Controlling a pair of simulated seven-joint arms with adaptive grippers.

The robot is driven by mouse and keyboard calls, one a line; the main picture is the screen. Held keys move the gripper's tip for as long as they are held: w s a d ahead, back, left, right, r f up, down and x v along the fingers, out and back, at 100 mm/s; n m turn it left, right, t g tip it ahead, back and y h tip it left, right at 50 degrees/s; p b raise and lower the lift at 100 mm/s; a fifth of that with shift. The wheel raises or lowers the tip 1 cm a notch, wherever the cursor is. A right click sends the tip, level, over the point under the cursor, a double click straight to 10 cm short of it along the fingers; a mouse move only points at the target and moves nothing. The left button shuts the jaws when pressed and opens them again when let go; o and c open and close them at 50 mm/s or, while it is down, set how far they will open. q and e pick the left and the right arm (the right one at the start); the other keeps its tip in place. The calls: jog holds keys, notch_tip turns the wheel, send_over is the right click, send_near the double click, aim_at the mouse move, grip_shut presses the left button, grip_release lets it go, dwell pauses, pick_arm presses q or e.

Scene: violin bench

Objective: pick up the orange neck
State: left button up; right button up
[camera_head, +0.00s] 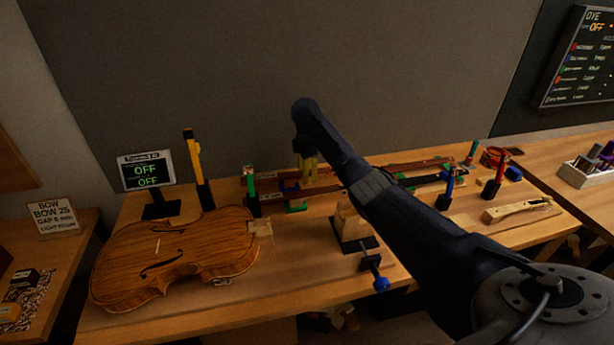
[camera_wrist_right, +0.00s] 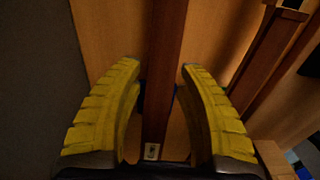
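A pale tan violin neck (camera_head: 517,210) lies on the right part of the bench in the head view; it is the only plainly neck-shaped piece, and I cannot tell that it is orange. My right gripper (camera_head: 306,172) is far to its left, pointing down over a long reddish-brown bar (camera_head: 328,190). In the right wrist view its yellow fingers (camera_wrist_right: 160,72) are apart, one on each side of a reddish-brown bar (camera_wrist_right: 163,60). Small gaps show beside the bar; contact at the tips is unclear. My left gripper is not in view.
A violin body (camera_head: 172,258) lies at the left. Upright coloured pieces in black stands, one yellow-orange (camera_head: 193,158), one green (camera_head: 250,182), one blue (camera_head: 446,190), one red (camera_head: 496,174), stand around the bars. A wooden block (camera_head: 350,225) stands in front of the gripper.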

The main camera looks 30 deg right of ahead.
grip_shut()
jog(key=shift+r, duration=0.15)
